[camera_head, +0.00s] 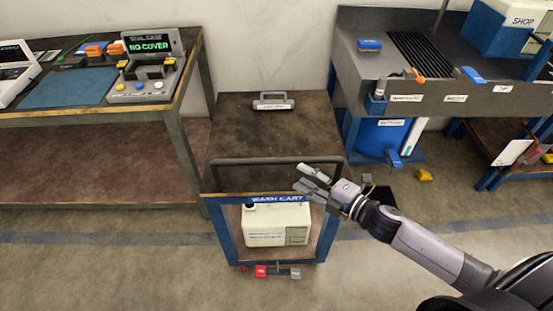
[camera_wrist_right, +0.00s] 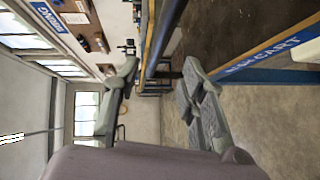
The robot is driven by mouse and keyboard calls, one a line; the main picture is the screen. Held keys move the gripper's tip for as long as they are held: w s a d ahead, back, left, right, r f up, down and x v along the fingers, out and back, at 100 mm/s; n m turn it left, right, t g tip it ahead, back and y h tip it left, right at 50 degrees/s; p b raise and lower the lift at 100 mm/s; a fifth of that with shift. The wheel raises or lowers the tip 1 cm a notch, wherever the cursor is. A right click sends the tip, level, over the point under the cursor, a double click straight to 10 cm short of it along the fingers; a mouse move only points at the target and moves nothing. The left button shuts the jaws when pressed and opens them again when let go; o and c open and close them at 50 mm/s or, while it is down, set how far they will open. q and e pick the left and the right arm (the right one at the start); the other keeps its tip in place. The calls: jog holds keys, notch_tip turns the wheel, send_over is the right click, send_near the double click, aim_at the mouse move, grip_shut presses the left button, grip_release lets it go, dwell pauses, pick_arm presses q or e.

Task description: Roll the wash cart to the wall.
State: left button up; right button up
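The wash cart (camera_head: 270,130) stands in the middle of the head view, between two benches, its far end near the wall. It has a dark top, a blue front frame lettered WASH CART and a dark push bar (camera_head: 255,161) across the near side. My right gripper (camera_head: 308,178) is at the right end of the bar with its fingers apart. In the right wrist view the gripper (camera_wrist_right: 160,80) is open, and a dark bar (camera_wrist_right: 168,30) shows between and beyond the fingers. I cannot tell if they touch it. My left gripper is not in view.
A cream tank (camera_head: 268,226) sits on the cart's lower shelf, with a red pedal (camera_head: 261,270) and a grey one (camera_head: 295,273) below. A workbench (camera_head: 190,80) stands left, a sink bench (camera_head: 350,75) right. Open floor lies in front. A yellow object (camera_head: 425,174) lies at right.

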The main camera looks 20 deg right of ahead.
aim_at(280, 164)
jog(key=p+x, duration=0.1)
jog(key=x, duration=0.9)
jog(key=shift+w+a, duration=0.1)
jog(key=shift+w, duration=0.2)
jog(key=shift+c, duration=0.3)
grip_shut()
